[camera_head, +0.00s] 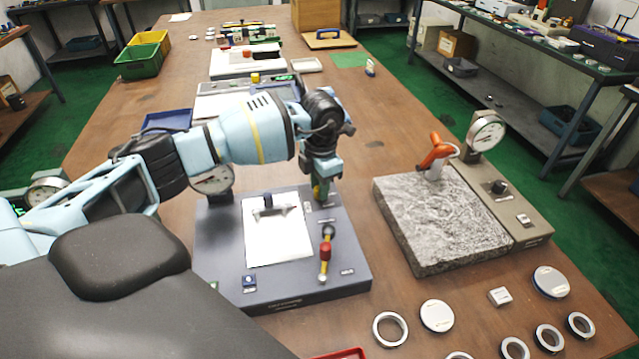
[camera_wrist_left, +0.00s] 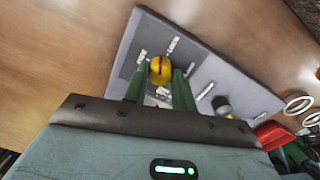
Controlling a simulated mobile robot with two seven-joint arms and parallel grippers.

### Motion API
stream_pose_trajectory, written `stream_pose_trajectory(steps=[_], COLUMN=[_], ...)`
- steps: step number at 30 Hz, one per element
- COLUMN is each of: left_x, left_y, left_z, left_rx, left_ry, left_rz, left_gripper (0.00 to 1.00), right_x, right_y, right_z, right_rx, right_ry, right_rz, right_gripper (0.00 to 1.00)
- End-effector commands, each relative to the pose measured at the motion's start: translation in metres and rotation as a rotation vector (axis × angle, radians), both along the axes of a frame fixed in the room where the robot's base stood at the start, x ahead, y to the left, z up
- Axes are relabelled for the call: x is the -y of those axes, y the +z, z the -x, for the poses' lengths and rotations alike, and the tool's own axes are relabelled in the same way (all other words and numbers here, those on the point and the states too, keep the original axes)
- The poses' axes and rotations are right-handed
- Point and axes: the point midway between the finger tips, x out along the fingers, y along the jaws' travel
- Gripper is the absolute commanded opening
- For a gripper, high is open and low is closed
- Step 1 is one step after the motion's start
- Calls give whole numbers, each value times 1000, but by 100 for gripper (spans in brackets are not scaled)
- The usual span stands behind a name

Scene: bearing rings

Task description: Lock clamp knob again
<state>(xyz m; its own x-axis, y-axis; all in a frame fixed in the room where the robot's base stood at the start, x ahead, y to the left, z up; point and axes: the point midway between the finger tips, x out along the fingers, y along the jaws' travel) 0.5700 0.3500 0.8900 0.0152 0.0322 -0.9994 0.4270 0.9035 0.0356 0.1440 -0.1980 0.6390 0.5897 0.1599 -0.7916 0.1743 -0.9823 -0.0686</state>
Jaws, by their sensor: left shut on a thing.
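The clamp knob (camera_wrist_left: 160,69) is yellow with a dark slot across its top. In the left wrist view it sits between the green fingers of my left gripper (camera_wrist_left: 159,92), which are shut on it. In the head view my left gripper (camera_head: 321,188) points down at the back right of the dark blue-grey gauge fixture (camera_head: 220,270) and hides the knob. A lever with a red and yellow handle (camera_head: 325,255) stands at the fixture's front right. A dial gauge (camera_head: 212,181) is partly behind my left arm. My right gripper does not show in the head view.
A granite block (camera_head: 440,220) with an orange-handled part and a dial gauge stand (camera_head: 487,131) are to the right. Several bearing rings (camera_head: 390,329) and discs lie at the front right. A red tray edge (camera_head: 340,354) shows at the bottom. Bare table separates fixture and block.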

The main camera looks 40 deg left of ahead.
Motion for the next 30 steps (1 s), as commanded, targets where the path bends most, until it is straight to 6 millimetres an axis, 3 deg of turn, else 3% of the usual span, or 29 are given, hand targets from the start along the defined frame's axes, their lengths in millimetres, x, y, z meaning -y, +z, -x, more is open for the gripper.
stream_pose_trajectory(steps=[15,30], left_x=[-1,-1], left_y=[-1,0], left_z=[0,0], left_rx=[0,-1], left_ry=[-380,-478], left_rz=[-1,-1], left_gripper=[3,3], right_x=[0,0], right_y=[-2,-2], right_z=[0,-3], right_rx=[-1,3], right_ry=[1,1], right_rz=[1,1], right_gripper=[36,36])
